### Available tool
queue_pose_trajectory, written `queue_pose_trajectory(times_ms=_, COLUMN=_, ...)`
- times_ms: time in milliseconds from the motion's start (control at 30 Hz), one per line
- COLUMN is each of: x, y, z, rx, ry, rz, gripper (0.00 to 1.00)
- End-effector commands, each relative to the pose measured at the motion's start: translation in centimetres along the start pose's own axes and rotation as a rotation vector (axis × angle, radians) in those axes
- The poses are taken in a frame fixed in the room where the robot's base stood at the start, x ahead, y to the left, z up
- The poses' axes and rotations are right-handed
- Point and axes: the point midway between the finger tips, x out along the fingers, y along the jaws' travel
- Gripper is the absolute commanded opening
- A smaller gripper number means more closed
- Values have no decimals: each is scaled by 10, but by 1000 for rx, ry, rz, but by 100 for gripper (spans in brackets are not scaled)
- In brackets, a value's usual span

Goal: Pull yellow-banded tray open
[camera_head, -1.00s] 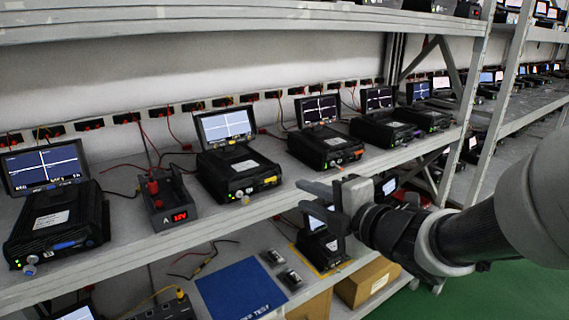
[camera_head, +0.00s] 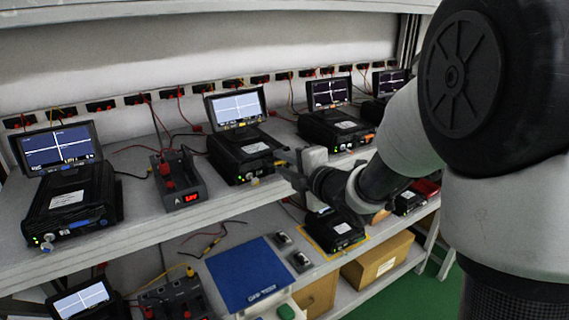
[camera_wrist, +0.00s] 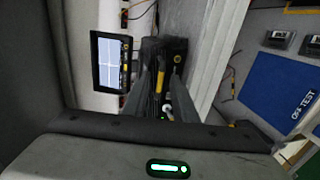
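The yellow-banded tray unit is a black box (camera_head: 240,152) with a lit screen (camera_head: 236,107) behind it, on the upper shelf. In the head view my gripper (camera_head: 283,168) is at its front right, hiding part of the front and most of the yellow band. In the wrist view the black box (camera_wrist: 178,50) is straight ahead of my gripper (camera_wrist: 166,80). The yellow band (camera_wrist: 160,84) shows between the two fingers, which are apart. Whether they touch the band cannot be told. The tray looks closed.
A blue-banded unit (camera_head: 68,200) and a small meter box with a red display (camera_head: 180,180) stand to the left. An orange-banded unit (camera_head: 335,128) stands to the right. The lower shelf holds a blue mat (camera_head: 246,275) and a cardboard box (camera_head: 378,262).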

Motion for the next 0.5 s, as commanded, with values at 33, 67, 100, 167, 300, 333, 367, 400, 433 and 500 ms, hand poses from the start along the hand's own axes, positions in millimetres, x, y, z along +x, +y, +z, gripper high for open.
queue_pose_trajectory(times_ms=33, x=0, y=0, z=0, rx=0, ry=0, rz=0, gripper=26)
queue_pose_trajectory(times_ms=67, x=0, y=0, z=0, rx=0, ry=0, rz=0, gripper=26)
queue_pose_trajectory(times_ms=100, x=0, y=0, z=0, rx=0, ry=0, rz=0, gripper=26)
queue_pose_trajectory(times_ms=167, x=0, y=0, z=0, rx=0, ry=0, rz=0, gripper=16)
queue_pose_trajectory(times_ms=300, x=0, y=0, z=0, rx=0, ry=0, rz=0, gripper=0)
queue_pose_trajectory(times_ms=333, x=0, y=0, z=0, rx=0, ry=0, rz=0, gripper=0)
queue_pose_trajectory(times_ms=367, x=0, y=0, z=0, rx=0, ry=0, rz=0, gripper=0)
queue_pose_trajectory(times_ms=400, x=0, y=0, z=0, rx=0, ry=0, rz=0, gripper=0)
queue_pose_trajectory(times_ms=433, x=0, y=0, z=0, rx=0, ry=0, rz=0, gripper=0)
queue_pose_trajectory(times_ms=500, x=0, y=0, z=0, rx=0, ry=0, rz=0, gripper=0)
